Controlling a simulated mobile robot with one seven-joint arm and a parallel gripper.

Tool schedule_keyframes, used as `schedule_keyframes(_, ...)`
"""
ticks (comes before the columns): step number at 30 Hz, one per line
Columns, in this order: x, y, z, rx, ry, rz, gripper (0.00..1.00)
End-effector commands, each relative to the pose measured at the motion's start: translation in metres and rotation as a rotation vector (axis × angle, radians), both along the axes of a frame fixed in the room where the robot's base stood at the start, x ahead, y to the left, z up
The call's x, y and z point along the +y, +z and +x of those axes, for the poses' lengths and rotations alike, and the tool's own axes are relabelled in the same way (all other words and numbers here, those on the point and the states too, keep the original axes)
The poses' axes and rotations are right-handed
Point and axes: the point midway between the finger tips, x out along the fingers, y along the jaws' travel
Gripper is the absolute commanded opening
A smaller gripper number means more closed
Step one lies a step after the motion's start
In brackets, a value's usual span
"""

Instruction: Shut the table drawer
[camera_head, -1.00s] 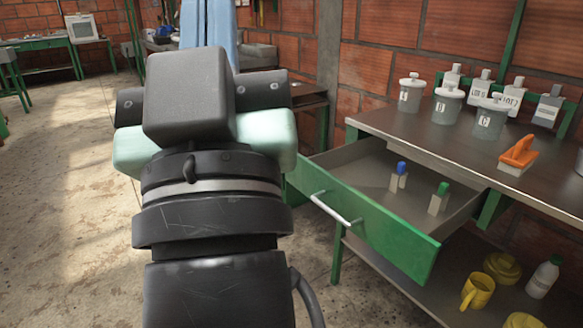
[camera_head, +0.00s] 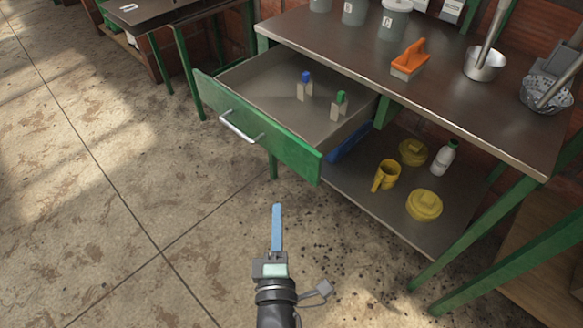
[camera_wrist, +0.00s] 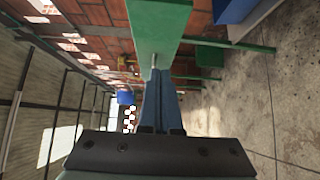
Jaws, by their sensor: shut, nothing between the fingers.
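The green-fronted table drawer (camera_head: 262,125) stands pulled out from the metal-topped table (camera_head: 330,40) in the head view. Its silver bar handle (camera_head: 240,127) is on the front face.
On the tabletop are an orange-handled brush (camera_head: 410,57), a metal pot (camera_head: 484,64) and grey tubs (camera_head: 395,20). The lower shelf (camera_head: 345,190) holds a yellow mug (camera_head: 385,175), yellow lids and a white bottle (camera_head: 445,158). The floor left of the drawer is clear.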

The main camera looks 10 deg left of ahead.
Motion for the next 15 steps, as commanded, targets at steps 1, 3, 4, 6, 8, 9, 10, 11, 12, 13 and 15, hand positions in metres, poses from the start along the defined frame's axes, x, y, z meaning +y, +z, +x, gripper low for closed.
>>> schedule_keyframes(1, 0.001, 0.001, 0.010, -0.005, 0.001, 0.001, 0.00)
schedule_keyframes(3, 0.003, 0.000, 0.023, -0.004, 0.001, 0.001, 0.00)
schedule_keyframes(4, 0.004, 0.000, 0.029, -0.006, 0.001, 0.003, 0.00)
schedule_keyframes(6, 0.005, 0.000, 0.042, -0.005, 0.000, 0.003, 0.00)
schedule_keyframes(8, 0.006, -0.001, 0.053, -0.005, 0.000, 0.002, 0.00)
schedule_keyframes(9, 0.007, 0.000, 0.061, -0.006, 0.000, 0.002, 0.00)
schedule_keyframes(10, 0.008, -0.002, 0.066, -0.005, 0.000, 0.003, 0.00)
schedule_keyframes(11, 0.008, -0.002, 0.072, -0.005, -0.001, 0.004, 0.00)
schedule_keyframes(12, 0.009, -0.001, 0.079, -0.007, -0.001, 0.003, 0.00)
schedule_keyframes(13, 0.010, -0.002, 0.085, -0.005, -0.001, 0.003, 0.00)
schedule_keyframes(15, 0.005, 0.007, 0.089, 0.001, -0.002, 0.001, 0.00)
